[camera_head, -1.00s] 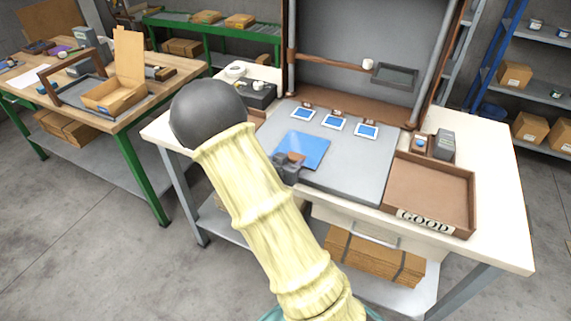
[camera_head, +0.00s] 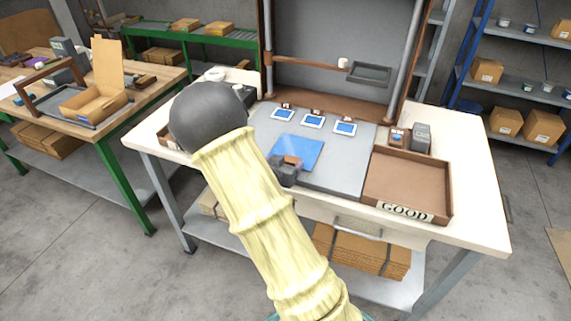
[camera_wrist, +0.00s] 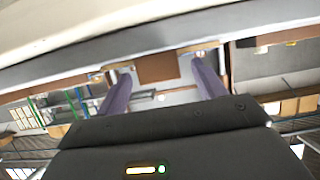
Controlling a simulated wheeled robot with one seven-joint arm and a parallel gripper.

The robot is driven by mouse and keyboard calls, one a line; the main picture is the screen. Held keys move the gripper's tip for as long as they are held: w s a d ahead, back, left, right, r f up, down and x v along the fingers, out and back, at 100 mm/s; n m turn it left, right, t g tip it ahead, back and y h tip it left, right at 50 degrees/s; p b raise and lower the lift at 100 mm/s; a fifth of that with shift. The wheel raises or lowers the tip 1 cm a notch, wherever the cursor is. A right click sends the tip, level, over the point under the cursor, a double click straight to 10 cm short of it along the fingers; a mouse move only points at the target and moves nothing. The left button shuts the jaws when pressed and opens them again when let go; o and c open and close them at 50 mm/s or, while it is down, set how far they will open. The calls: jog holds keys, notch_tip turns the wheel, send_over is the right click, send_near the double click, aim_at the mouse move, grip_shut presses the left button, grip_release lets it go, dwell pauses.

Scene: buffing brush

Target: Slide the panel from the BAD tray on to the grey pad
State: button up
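A flat blue panel (camera_head: 297,152) lies on the grey pad (camera_head: 348,177) in the middle of the bench. A dark grey block with a brown top (camera_head: 285,171) is at the panel's front edge. A brown tray edge (camera_head: 166,135) shows at the bench's left, mostly hidden behind my arm's black joint; its label and contents are not visible. My gripper (camera_wrist: 160,70) shows in the wrist view with its two fingers apart. A brown patch (camera_wrist: 158,68) appears between them, apparently beyond the tips.
The GOOD tray (camera_head: 408,184) looks empty at the bench's right. Several small blue-and-white cards (camera_head: 313,121) stand along the pad's back. A grey bin (camera_head: 369,73) hangs behind. A wooden table (camera_head: 150,88) stands left. Floor in front is clear.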

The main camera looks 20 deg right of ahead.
dwell(0.3)
jog(key=p+v, duration=0.1)
jog(key=v, duration=1.6)
jog(key=shift+a+p, duration=0.15)
jog(key=shift+p, duration=0.25)
jog(key=shift+r, duration=0.15)
jog(key=a+r+n+g+y+p, duration=0.25)
jog(key=a+n+y+p, duration=0.3)
jog(key=y, duration=0.35)
jog(key=s+d+r+n+g+p, duration=0.3)
jog(key=s+r, duration=0.3)
jog(key=s, duration=0.4)
jog(key=shift+s+d+n+g+y+p, duration=0.35)
jog(key=shift+s+g+y+p, duration=0.1)
jog(key=shift+g, duration=0.2)
